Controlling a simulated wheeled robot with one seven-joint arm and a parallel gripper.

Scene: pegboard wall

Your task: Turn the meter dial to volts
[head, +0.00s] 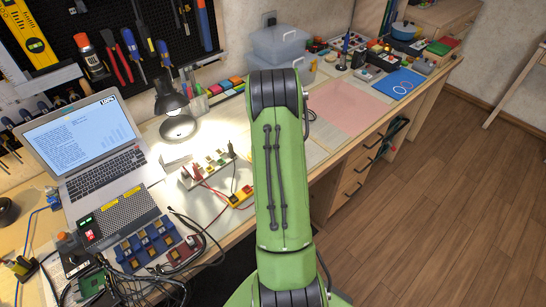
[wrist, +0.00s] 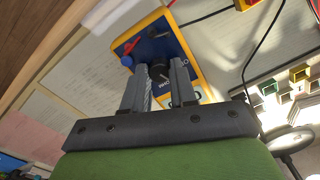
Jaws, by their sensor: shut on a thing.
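The meter (wrist: 130,47) has a yellow case and a dark blue face. In the wrist view it lies tilted across the upper middle. Its black dial (wrist: 163,72) with white lettering sits between the fingers of my gripper (wrist: 161,78), which is shut on it. The lettering is too small to read, so I cannot tell the setting. A red plug and a dark plug are at the face's upper part. A pale patch on the case is partly hidden by a finger.
A laptop (head: 85,145), a lit lamp (head: 172,105) and a blue-and-gold block rack (head: 148,243) stand to the left. Red and black leads run near the meter. A white strip of coloured parts (head: 208,167) lies behind it. The pink mat (head: 345,108) is clear.

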